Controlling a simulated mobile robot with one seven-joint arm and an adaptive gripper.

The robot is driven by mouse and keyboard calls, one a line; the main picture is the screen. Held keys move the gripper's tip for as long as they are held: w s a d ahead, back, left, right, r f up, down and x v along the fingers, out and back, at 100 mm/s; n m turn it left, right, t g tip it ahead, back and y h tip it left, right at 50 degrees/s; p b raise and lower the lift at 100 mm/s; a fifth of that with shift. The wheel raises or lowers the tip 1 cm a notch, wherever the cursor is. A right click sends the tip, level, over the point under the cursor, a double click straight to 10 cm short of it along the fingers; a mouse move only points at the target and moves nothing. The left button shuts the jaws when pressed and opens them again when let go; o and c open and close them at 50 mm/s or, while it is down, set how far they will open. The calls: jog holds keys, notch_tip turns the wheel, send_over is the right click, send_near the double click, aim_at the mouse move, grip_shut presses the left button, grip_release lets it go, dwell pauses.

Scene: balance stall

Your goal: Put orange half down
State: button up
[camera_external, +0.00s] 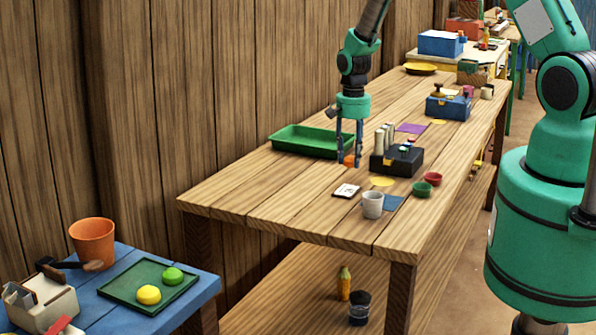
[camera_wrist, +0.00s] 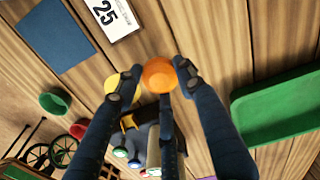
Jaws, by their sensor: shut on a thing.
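The orange half (camera_external: 349,160) is small and round. My gripper (camera_external: 350,155) is shut on it over the wooden table (camera_external: 290,195), between the green tray and a black box. In the wrist view the orange half (camera_wrist: 158,75) sits between the dark fingertips of my gripper (camera_wrist: 157,82), with its smooth round side showing. I cannot tell whether it touches the table or hangs a little above it.
The green tray (camera_external: 305,143) looks empty. The black box (camera_external: 397,160) with pale cylinders stands close on the right. A card marked 25 (camera_wrist: 112,14), a blue square (camera_wrist: 55,37), a yellow disc (camera_external: 382,182), a grey cup (camera_external: 372,205) and small bowls (camera_external: 422,188) lie nearer. The table's front left is bare.

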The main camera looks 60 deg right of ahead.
send_over(338, 172)
jog(key=shift+w+d+f, duration=0.15)
jog(key=shift+f, duration=0.15)
dwell(0.3)
jog(key=shift+f, duration=1.75)
jog(key=shift+f, duration=0.15)
jog(key=o, duration=1)
jog(key=shift+r, duration=6.15)
